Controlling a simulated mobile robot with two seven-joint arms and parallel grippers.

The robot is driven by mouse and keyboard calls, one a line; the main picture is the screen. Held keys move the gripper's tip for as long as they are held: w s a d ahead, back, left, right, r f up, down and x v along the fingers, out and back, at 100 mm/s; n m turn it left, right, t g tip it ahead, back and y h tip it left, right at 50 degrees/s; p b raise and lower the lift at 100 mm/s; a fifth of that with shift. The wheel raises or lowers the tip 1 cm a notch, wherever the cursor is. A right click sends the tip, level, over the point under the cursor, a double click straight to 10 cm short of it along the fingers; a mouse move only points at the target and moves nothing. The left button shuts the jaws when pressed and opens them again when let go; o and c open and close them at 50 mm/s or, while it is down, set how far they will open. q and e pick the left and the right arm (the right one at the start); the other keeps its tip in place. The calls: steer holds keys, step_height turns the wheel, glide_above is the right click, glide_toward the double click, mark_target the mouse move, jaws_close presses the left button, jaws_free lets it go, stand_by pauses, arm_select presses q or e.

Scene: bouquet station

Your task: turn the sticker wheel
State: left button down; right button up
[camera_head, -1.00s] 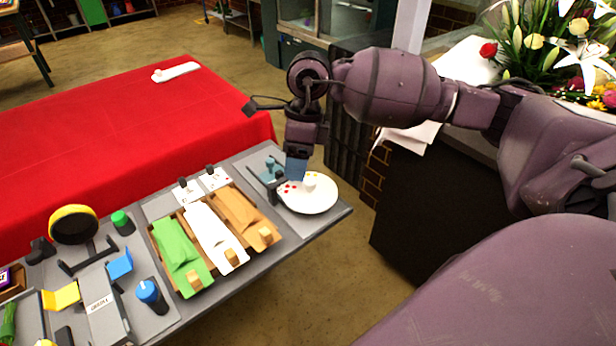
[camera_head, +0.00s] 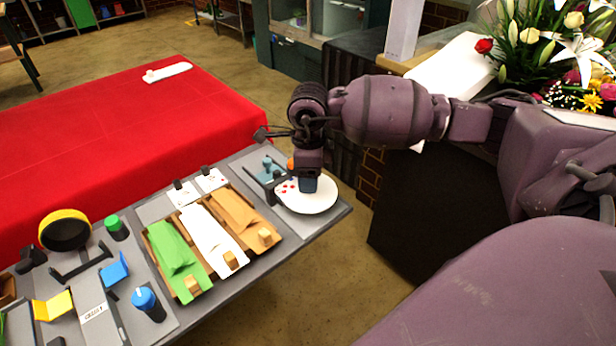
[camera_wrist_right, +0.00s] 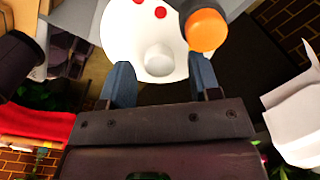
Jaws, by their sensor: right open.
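The sticker wheel (camera_head: 318,206) is a white round disc at the right end of the grey table, with small red stickers on it. In the right wrist view the wheel (camera_wrist_right: 120,35) shows a short white knob (camera_wrist_right: 159,59) on its face. My right gripper (camera_head: 307,186) is over the wheel, pointing down. In the wrist view its two blue fingers (camera_wrist_right: 161,80) are apart, with the knob seen ahead between them and nothing gripped. Whether a finger touches the wheel cannot be told. My left gripper is not in view.
An orange-capped dark post (camera_wrist_right: 206,30) stands close beside the wheel. Left of the wheel are wooden trays with green, white and brown wraps (camera_head: 208,235). A red-covered table (camera_head: 120,125) lies behind. A flower bouquet (camera_head: 560,50) stands at the upper right.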

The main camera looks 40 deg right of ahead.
steer(key=shift+f, duration=0.45)
steer(key=c, duration=0.9)
